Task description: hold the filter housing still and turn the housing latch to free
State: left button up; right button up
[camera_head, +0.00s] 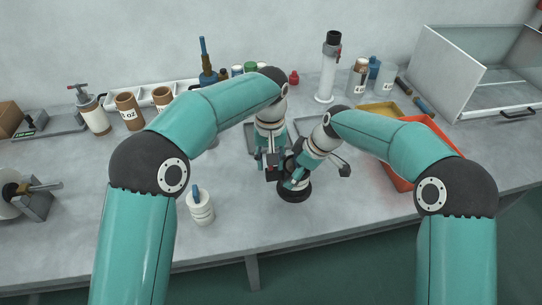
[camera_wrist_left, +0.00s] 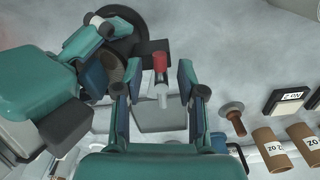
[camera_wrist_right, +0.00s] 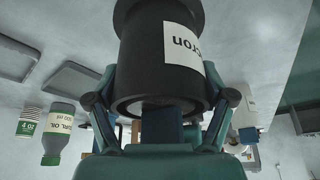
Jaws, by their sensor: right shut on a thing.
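The filter housing (camera_head: 294,193) is a black cylinder standing on the bench near the middle. In the right wrist view the housing (camera_wrist_right: 160,45) fills the top, with a white label. My right gripper (camera_wrist_right: 163,100) is shut on it, one finger on each side. My left gripper (camera_wrist_left: 153,82) is open beside the housing. The latch, with a red end (camera_wrist_left: 160,62) and a pale shaft, shows in the gap between its fingers, which stand apart from it on both sides. In the head view my left gripper (camera_head: 272,168) hides most of the latch.
A pale ribbed container (camera_head: 200,207) with a blue top stands at the front left. Bottles, brown jars (camera_head: 128,110) and a white cylinder (camera_head: 327,75) line the back. The bench's front middle is clear.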

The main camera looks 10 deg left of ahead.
pick_arm(q)
notch_tip(320, 180, up, 12)
pick_arm(e)
jog(key=shift+w+d, duration=0.1)
dwell(0.5)
pick_arm(q)
jog(key=shift+f, duration=0.1)
pick_arm(e)
jog(key=o, duration=1.4)
jog(key=shift+o, duration=0.2)
